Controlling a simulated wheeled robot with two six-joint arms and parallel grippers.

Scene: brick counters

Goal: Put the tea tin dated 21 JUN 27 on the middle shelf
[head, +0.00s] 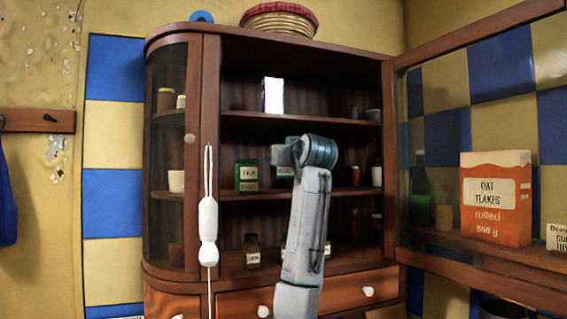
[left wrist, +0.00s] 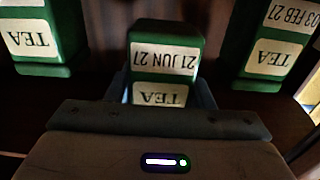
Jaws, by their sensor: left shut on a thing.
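The green tea tin dated 21 JUN 27 (left wrist: 166,62) is between the fingers of my left gripper (left wrist: 165,88) in the left wrist view, its label upside down there. The gripper is shut on it. In the head view my left arm reaches into the open cabinet, and its forearm and wrist hide the fingertips. A green tin (head: 247,176) stands on the middle shelf (head: 232,196). Another green tin (head: 282,172) shows partly behind my wrist; I cannot tell whether it is the held one. My right gripper is not in view.
A white box (head: 272,95) stands on the upper shelf. The open glass door (head: 480,60) is at the right, near oat flakes (head: 495,198).

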